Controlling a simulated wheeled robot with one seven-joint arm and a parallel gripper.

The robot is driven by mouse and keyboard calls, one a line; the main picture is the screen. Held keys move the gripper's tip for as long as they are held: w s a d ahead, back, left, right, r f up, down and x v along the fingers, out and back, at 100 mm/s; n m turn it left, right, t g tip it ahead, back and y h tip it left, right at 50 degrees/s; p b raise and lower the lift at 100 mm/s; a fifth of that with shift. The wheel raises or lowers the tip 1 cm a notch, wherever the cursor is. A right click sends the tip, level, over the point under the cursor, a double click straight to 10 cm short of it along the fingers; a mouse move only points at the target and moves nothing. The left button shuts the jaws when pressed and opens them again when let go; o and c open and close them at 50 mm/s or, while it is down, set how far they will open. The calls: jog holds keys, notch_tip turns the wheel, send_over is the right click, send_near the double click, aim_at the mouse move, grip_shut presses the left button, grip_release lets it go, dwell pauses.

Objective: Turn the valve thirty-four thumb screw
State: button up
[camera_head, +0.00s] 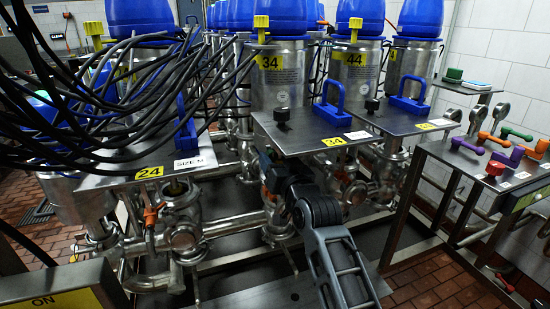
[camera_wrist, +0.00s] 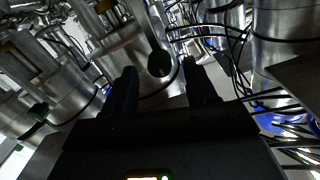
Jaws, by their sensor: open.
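Valve thirty-four (camera_head: 281,85) is a steel cylinder with a blue cap and a yellow "34" label. In front of it is a steel plate (camera_head: 310,132) with its own yellow "34" tag (camera_head: 333,141), a blue handle and a small black knob (camera_head: 281,115). I cannot tell for sure which part is the thumb screw. My gripper (camera_head: 268,165) is below this plate, partly hidden by its front edge. In the wrist view my gripper (camera_wrist: 165,75) is open, with a dark round end on a grey bar (camera_wrist: 160,63) showing between its fingers. I cannot tell whether they touch.
Plate 24 (camera_head: 150,163) stands to the left under a bundle of black cables (camera_head: 130,90). Valve forty-four (camera_head: 354,75) and its plate are to the right. A side table (camera_head: 490,165) with coloured handles is far right. Pipes crowd the space under the plates.

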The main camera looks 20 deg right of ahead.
jog(key=shift+w, duration=0.7)
jog(key=shift+c, duration=0.5)
jog(key=c, duration=1)
jog(key=shift+o, duration=0.2)
